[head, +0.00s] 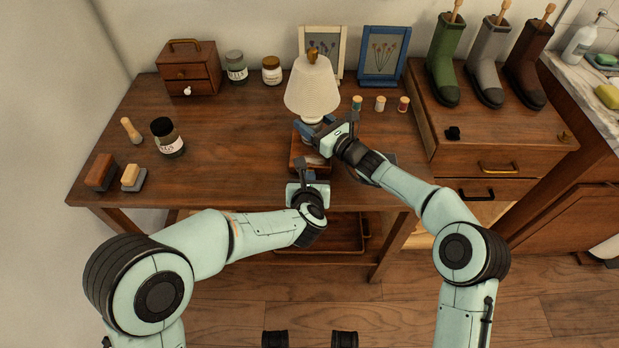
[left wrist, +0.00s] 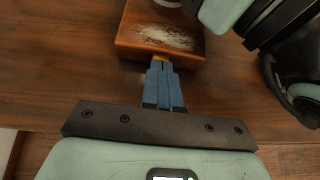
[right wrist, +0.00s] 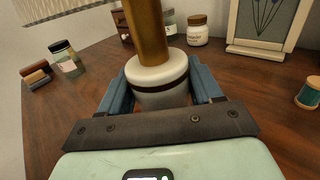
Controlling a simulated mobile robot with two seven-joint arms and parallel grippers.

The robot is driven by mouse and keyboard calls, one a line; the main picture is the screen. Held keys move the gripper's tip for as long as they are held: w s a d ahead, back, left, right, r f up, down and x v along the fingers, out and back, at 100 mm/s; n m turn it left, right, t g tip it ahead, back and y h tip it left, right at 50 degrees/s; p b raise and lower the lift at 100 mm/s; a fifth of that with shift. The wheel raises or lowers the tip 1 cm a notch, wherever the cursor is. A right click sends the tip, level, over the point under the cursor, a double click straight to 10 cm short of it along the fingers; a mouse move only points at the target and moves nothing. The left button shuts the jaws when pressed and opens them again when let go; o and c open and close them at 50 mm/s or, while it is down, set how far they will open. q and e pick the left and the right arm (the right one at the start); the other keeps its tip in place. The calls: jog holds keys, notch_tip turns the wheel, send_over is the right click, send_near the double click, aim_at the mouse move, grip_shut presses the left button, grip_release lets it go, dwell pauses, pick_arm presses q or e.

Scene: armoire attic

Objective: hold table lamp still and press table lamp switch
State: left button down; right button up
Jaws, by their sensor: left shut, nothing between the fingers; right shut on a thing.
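The table lamp (head: 312,92) stands upright on the wooden table, with a cream shade and a square wooden base (left wrist: 160,38). My right gripper (head: 313,131) is shut around the lamp's white body, below the shade. In the right wrist view its blue fingers lie on either side of the white body (right wrist: 158,76), under a brass stem (right wrist: 146,30). My left gripper (head: 309,177) is shut and empty in front of the base. In the left wrist view its joined fingertips (left wrist: 163,68) meet the base's front edge at a small brass-coloured bit, probably the switch, mostly hidden.
Thread spools (head: 380,104) stand right of the lamp, and two picture frames (head: 384,57) behind. A dark jar (head: 167,138) and brushes (head: 101,172) are at left. A small drawer chest (head: 188,68) stands at the back left. The table between jar and lamp is clear.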

pick_arm(q)
jog(key=shift+w, duration=0.95)
pick_arm(e)
jog(key=shift+s+a, duration=0.2)
pick_arm(q)
jog(key=shift+r, duration=0.1)
pick_arm(e)
jog(key=shift+f, duration=0.1)
pick_arm(q)
jog(key=shift+s, duration=0.35)
pick_arm(e)
jog(key=shift+f, duration=0.1)
pick_arm(q)
jog(key=s, duration=0.3)
jog(key=v, duration=1)
jog(key=shift+s, duration=0.35)
pick_arm(e)
jog(key=shift+w+d+r, duration=0.2)
jog(key=shift+r, duration=0.1)
